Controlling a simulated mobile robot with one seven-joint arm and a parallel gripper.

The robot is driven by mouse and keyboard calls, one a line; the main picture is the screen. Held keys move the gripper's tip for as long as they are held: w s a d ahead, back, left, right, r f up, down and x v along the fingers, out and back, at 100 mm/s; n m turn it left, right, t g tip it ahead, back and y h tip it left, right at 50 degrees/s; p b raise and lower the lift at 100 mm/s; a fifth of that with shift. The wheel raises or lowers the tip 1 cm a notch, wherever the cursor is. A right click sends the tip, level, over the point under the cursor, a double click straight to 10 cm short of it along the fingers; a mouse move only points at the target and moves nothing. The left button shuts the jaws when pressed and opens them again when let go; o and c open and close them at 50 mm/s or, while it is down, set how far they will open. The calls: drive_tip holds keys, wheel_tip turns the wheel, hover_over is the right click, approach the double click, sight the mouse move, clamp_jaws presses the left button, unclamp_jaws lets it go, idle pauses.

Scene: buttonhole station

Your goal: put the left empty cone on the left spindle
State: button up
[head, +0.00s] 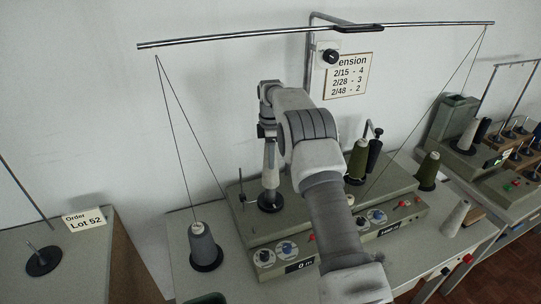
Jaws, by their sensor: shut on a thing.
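My gripper (268,131) points down above the left part of the green winding machine (235,222), shut on the upper end of a pale empty cone (270,166). The cone looks upright, narrow end up. Its lower end is over the black round base (270,204) of the left spindle. The spindle rod is not visible, apparently inside or behind the cone. I cannot tell whether the cone touches the base. Another pale empty cone (455,218) stands, tilted in the picture, at the right of the table.
A grey yarn cone (203,248) stands on the table at the left front. A thin post (241,187) rises just left of the held cone. Olive cones (357,160) (428,171) stand to the right. Threads hang from the overhead bar (220,37).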

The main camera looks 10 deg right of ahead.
drive_tip(key=shift+f+b, duration=1.6)
drive_tip(key=shift+f, duration=1.95)
drive_tip(key=shift+f, duration=0.5)
drive_tip(key=o, duration=1.4)
wheel_tip(320, 180, up, 17)
drive_tip(key=shift+r+p, duration=0.2)
drive_tip(key=shift+p, duration=0.2)
drive_tip(key=shift+s, duration=0.1)
